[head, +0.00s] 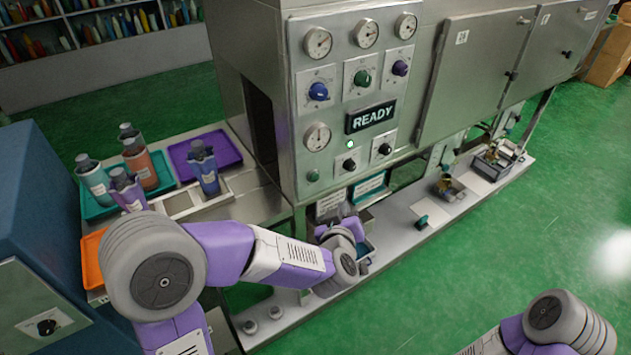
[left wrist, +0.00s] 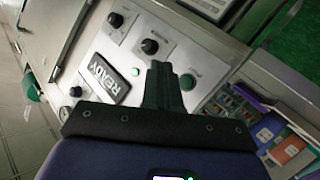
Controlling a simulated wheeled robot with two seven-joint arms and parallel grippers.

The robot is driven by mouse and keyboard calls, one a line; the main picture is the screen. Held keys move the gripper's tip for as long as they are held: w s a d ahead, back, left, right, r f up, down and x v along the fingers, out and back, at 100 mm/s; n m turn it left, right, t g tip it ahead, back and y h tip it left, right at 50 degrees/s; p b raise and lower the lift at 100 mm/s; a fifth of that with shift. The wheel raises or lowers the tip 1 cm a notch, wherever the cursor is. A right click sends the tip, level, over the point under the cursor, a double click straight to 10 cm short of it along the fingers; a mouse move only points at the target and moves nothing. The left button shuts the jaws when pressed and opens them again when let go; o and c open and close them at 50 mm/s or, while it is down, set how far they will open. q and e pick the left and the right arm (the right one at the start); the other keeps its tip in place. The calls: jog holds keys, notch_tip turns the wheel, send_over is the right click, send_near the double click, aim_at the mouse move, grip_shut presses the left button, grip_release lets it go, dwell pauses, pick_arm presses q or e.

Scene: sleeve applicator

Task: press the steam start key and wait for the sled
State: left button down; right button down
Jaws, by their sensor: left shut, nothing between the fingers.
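The steam machine's front panel (head: 330,105) shows a lit READY sign (head: 371,117), also in the left wrist view (left wrist: 105,79). A small green lamp (head: 350,144) glows below the sign. A green round key (head: 313,175) is at the panel's lower left; in the left wrist view the green key (left wrist: 187,81) is just right of my fingertips. My left gripper (left wrist: 160,66) is shut and empty, pointing at the panel; I cannot tell whether it touches. In the head view it is mostly hidden by its wrist. I cannot tell which part on the rail (head: 400,225) is the sled.
Small fixtures (head: 448,188) sit along the rail. Green floor (head: 540,235) is open at right. My right arm shows at lower right.

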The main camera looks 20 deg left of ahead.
aim_at(314, 177)
pick_arm(q)
jog(key=shift+w+a, duration=0.1)
jog(key=w+a+b, duration=0.1)
jog(key=w+a, duration=0.4)
jog(key=a, duration=0.1)
jog(key=shift+w+a, duration=0.15)
jog(key=shift+a, duration=0.25)
jog(key=shift+f, duration=0.1)
dwell(1.9)
jog(key=shift+w+a, duration=0.25)
jog(key=shift+a, duration=0.1)
